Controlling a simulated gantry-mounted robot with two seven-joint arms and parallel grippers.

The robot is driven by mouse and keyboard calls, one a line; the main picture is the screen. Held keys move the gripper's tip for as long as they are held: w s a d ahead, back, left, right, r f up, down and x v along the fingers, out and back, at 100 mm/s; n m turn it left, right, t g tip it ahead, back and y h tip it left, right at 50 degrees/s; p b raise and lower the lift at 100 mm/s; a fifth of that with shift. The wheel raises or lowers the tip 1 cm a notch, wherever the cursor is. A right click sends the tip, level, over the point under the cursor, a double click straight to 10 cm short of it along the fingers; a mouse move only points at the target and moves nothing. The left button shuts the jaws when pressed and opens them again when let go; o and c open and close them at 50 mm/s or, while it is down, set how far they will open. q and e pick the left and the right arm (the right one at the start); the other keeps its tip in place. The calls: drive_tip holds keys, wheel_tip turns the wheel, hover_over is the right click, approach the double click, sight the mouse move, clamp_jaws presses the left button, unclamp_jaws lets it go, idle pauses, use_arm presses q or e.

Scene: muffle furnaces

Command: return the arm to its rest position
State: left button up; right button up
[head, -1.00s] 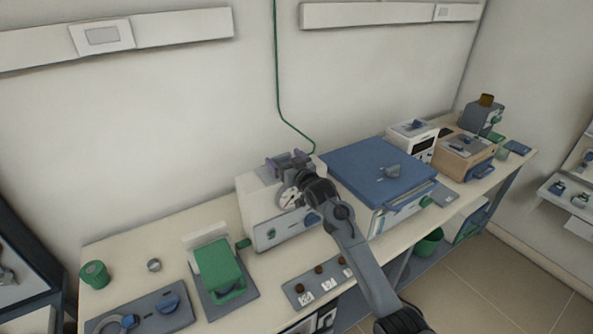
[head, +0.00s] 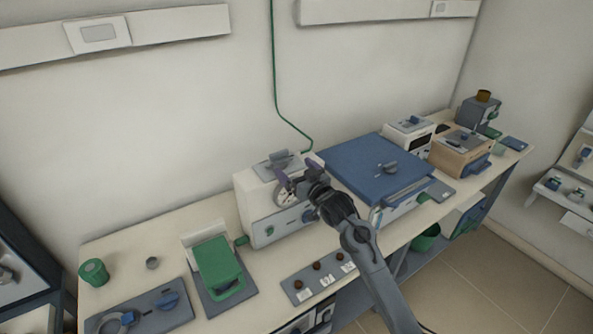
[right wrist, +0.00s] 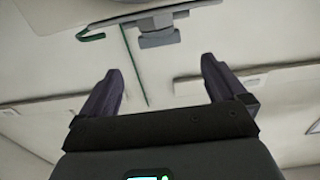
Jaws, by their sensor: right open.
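My right arm reaches in from the lower right of the head view. Its gripper (head: 299,181) is in front of the upper part of the white furnace (head: 251,205) and hides some of its front and dial. In the right wrist view the two fingers of the right gripper (right wrist: 162,92) stand wide apart with nothing between them. Beyond them are bare wall, a green cable and a grey fitting. My left gripper does not show in any view.
A blue-lidded box (head: 362,165) stands close to the right of the arm. A green block on a stand (head: 217,262), a green cup (head: 94,272) and a grey panel with brown knobs (head: 312,282) are on the bench.

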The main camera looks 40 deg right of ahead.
idle(0.3)
drive_tip(key=s+a+f+n+g+y, duration=0.1)
drive_tip(key=s+a+f, duration=0.25)
drive_tip(key=f, duration=0.35)
drive_tip(key=s+a+f+g+y, duration=0.1)
drive_tip(key=s+a+f+g, duration=0.15)
drive_tip(key=s+f, duration=0.4)
drive_tip(key=s+a+f+n+g, duration=0.15)
drive_tip(key=a+f, duration=0.25)
drive_tip(key=f, duration=0.4)
drive_tip(key=s+a+f+g+y, duration=0.1)
drive_tip(key=s+a+f+g, duration=0.2)
drive_tip(key=s+a, duration=0.6)
drive_tip(key=s+a+f+g+y, duration=0.1)
drive_tip(key=s+a+f+g, duration=0.2)
drive_tip(key=s, duration=1)
drive_tip(key=s+a+r+n+g+p, duration=0.2)
drive_tip(key=s+r+g, duration=0.1)
drive_tip(key=s+r, duration=0.25)
wheel_tip(320, 180, up, 27)
drive_tip(key=p, duration=2.7)
drive_tip(key=shift+s+a+r+h, duration=0.15)
drive_tip(key=shift+s+r+h, duration=0.05)
drive_tip(key=shift+s+h, duration=0.1)
